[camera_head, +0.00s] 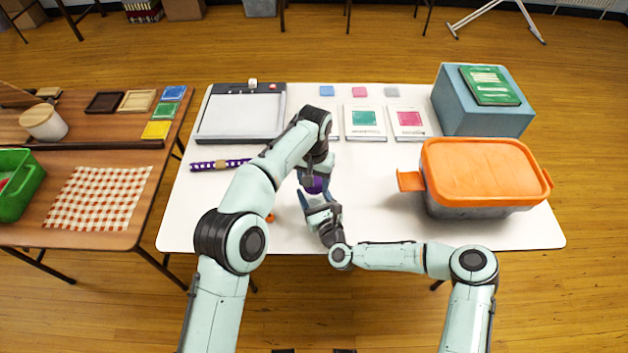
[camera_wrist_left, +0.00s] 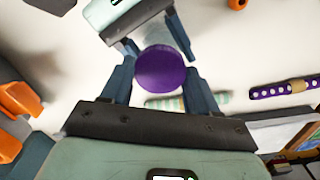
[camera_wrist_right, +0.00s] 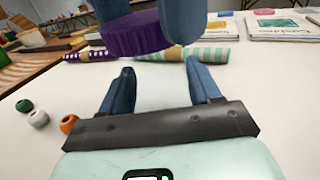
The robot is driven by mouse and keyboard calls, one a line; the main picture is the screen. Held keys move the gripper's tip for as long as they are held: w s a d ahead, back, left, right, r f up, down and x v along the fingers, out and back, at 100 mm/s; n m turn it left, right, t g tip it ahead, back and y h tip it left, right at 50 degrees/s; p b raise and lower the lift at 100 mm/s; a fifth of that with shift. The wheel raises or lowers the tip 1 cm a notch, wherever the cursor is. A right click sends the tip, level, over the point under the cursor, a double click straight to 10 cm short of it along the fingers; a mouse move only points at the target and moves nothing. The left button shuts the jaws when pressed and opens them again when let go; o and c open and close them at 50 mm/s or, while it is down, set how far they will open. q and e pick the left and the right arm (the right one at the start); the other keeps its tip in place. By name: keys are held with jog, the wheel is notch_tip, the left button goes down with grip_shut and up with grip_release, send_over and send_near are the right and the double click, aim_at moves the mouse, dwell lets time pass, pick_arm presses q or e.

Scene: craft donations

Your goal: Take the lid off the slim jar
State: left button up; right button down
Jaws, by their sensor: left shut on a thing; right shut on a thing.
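The purple round lid (camera_head: 314,184) is between the fingers of my left gripper (camera_head: 315,187), which is shut on it from above. The left wrist view shows its round top (camera_wrist_left: 160,68), and the right wrist view shows its ribbed side (camera_wrist_right: 135,36). My right gripper (camera_head: 318,200) is just below, near the table's front edge, with its fingers apart around a pale, see-through body, the slim jar (camera_wrist_right: 162,88). The jar's outline is hard to make out. The lid shows above the right fingertips; I cannot tell whether it still touches the jar.
A grey bin with an orange lid (camera_head: 480,172) stands at the right of the white table (camera_head: 375,215). A purple dotted roll (camera_head: 205,165) lies left. Loose beads, one orange (camera_wrist_right: 68,124), lie near the front. A paper trimmer (camera_head: 240,117) and packets (camera_head: 364,122) lie at the back.

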pick_arm(q)
jog(key=shift+r, duration=2)
pick_arm(e)
jog(key=shift+c, duration=0.8)
grip_release()
jog(key=shift+s, duration=0.1)
